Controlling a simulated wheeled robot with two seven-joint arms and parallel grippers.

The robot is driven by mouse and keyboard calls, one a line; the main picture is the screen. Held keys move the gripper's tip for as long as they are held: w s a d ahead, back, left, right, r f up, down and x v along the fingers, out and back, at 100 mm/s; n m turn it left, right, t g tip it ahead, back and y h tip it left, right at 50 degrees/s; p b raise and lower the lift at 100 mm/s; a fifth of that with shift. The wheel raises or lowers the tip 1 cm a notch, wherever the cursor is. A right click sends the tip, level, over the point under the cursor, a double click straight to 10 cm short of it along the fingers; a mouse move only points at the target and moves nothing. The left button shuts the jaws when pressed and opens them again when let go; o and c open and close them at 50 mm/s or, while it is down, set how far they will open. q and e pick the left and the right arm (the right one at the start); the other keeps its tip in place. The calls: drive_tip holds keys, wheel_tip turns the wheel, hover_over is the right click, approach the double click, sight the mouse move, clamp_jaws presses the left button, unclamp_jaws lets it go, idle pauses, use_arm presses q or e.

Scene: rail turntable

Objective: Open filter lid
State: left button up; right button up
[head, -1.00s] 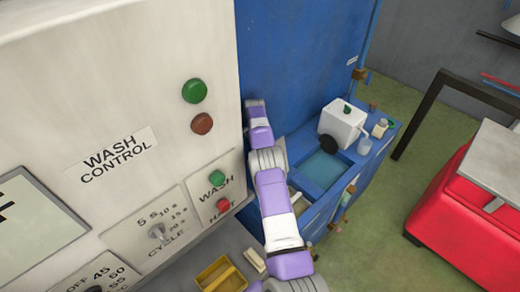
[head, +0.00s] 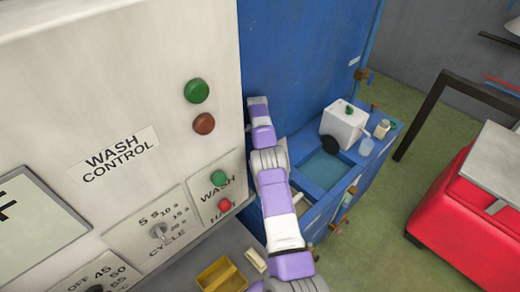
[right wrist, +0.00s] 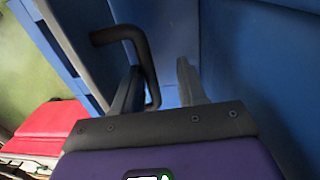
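In the right wrist view a black bent handle (right wrist: 120,33) stands out from blue-grey panelling. I take it for the handle of the filter lid, but the lid's outline cannot be made out. My right gripper (right wrist: 161,78) is open at the handle, with one dark finger left of its upright bar and a grey finger to the right. A gap shows between the bar and the right finger. Contact with the left finger cannot be told. In the head view a purple and white arm reaches up beside the blue cabinet (head: 305,60), and its fingers are hidden. My left gripper is not in view.
The wash control panel (head: 110,65) stands close left of the arm. Right of it are a blue basin (head: 325,170), a white box (head: 343,122) and small cups. A yellow tray (head: 220,275) lies low. A red cabinet (head: 470,215) stands right, with green floor between.

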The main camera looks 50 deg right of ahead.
wheel_tip(320, 180, up, 7)
drive_tip(key=p, duration=0.2)
drive_tip(key=shift+w+f+p, duration=0.2)
drive_tip(key=shift+w+p, duration=0.05)
drive_tip(key=shift+p, duration=0.05)
idle(0.3)
